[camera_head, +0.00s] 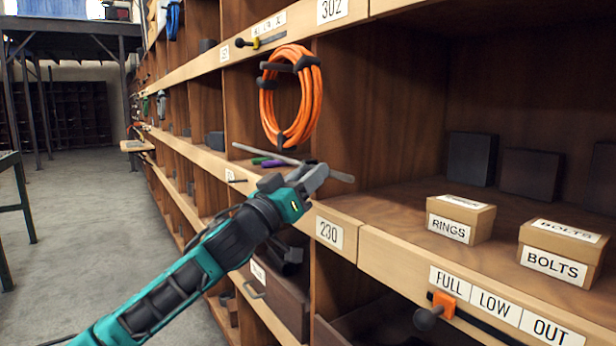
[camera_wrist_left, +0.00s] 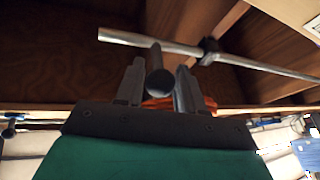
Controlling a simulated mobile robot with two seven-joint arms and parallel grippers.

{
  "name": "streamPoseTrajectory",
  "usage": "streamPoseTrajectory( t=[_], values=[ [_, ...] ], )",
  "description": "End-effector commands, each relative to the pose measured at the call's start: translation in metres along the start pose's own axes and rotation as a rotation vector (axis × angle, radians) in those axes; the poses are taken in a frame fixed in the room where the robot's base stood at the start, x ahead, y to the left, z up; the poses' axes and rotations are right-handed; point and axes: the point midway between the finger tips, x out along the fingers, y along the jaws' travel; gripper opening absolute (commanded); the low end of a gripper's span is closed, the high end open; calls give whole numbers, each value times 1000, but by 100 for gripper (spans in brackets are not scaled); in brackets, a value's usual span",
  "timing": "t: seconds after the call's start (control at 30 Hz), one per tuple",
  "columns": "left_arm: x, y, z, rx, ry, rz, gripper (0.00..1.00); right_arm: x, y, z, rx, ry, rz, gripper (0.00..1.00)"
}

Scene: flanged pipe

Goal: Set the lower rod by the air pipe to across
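No air pipe can be made out. My right gripper is not in view.
An orange hose coil (camera_head: 317,98) hangs on the post just above my left gripper. Boxes marked RINGS (camera_head: 460,219) and BOLTS (camera_head: 562,252) stand on the right shelf. An orange slider (camera_head: 445,304) sits on the lower board. The aisle floor (camera_head: 85,215) at left is clear.

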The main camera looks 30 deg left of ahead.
Motion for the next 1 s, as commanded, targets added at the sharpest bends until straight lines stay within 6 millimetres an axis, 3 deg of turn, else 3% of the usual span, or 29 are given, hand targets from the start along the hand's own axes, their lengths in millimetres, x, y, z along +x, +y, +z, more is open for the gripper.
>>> streamPoseTrajectory(
  t=[0.37,0.77,1.0],
  values=[
    [0,0,0,0,0,0,1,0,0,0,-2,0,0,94],
    [0,2,0,-1,-1,1,0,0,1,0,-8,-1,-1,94],
    [-4,20,2,-5,-1,3,0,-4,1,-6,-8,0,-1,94]
  ],
)
